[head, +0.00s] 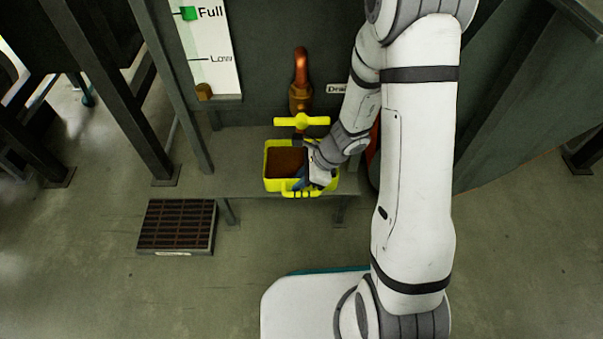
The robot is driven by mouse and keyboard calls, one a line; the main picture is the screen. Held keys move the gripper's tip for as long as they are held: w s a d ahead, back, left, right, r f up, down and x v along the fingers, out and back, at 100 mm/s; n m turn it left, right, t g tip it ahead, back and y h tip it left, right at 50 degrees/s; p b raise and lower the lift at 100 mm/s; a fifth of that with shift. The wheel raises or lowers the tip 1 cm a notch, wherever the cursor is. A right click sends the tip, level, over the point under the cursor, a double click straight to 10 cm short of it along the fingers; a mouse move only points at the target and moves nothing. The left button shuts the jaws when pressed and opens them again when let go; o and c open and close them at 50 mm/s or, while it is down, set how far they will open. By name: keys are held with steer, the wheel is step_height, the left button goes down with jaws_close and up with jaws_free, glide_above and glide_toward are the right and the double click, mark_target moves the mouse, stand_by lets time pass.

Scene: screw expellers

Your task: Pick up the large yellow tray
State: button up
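The large yellow tray (267,184) stands on a grey ledge below a copper-coloured drain pipe with a yellow valve handle. The tray holds something brown, and a yellow handle (287,191) shows at its front side. My gripper (303,186) is at the tray's front right part, over or at the handle.
The yellow valve handle (302,121) and copper pipe (300,82) are just above and behind the tray. The ledge (235,165) has free room to the left. A floor grate (177,226) lies at the front left. Dark metal legs stand at the left.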

steer(key=shift+a+f, duration=0.25)
steer(key=shift+f, duration=0.35)
steer(key=shift+r, duration=0.1)
steer(key=shift+c, duration=0.3)
jaws_close()
steer(key=shift+r, duration=0.1)
